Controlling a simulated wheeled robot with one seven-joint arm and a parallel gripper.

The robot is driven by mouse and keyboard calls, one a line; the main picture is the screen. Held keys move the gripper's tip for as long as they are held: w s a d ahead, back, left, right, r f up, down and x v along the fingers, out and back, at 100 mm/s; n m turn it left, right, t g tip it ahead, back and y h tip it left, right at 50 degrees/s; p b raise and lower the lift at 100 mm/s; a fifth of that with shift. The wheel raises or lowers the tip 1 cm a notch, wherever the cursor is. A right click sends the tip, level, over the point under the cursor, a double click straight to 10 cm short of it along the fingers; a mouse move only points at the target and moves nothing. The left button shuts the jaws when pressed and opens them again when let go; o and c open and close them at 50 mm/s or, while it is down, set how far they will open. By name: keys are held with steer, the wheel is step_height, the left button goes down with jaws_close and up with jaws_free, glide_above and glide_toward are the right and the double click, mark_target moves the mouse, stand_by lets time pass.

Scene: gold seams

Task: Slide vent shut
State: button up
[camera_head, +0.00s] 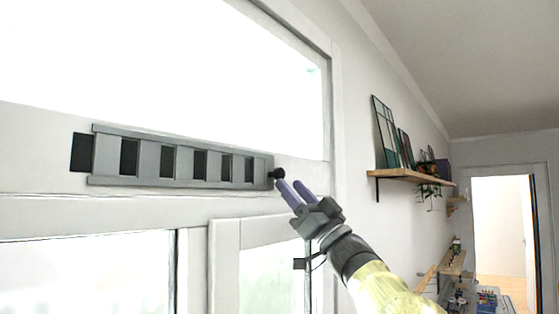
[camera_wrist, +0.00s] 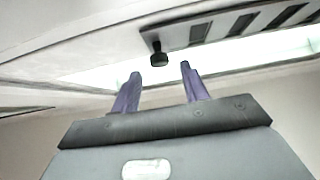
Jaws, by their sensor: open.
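The vent (camera_head: 190,162) is a long grey sliding plate with several dark slots, set on the white window frame in the head view. Its dark slots show, and one dark opening lies uncovered past the plate's left end. A small black knob (camera_head: 278,173) sticks out at the plate's right end. In the wrist view the vent (camera_wrist: 228,27) is at the top, with the knob (camera_wrist: 158,60) hanging beyond the fingertips. My gripper (camera_head: 289,186) is open and empty, its purple fingers just below and right of the knob. In the wrist view the fingertips (camera_wrist: 160,70) stand apart, with the knob between them in the picture; contact cannot be told.
A window handle (camera_head: 300,263) is below my gripper. A wooden shelf (camera_head: 412,175) with frames and a plant is on the right wall. A doorway (camera_head: 503,230) and lower shelves are farther right. The air around the knob is clear.

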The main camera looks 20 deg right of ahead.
mark_target(282, 176)
steer(key=p+x, duration=0.2)
steer(key=x, duration=0.2)
steer(key=shift+r, duration=0.3)
steer(key=shift+w+a+r+p, duration=0.3)
steer(key=shift+w+r+p, duration=0.05)
steer(key=shift+w+p, duration=0.15)
jaws_close()
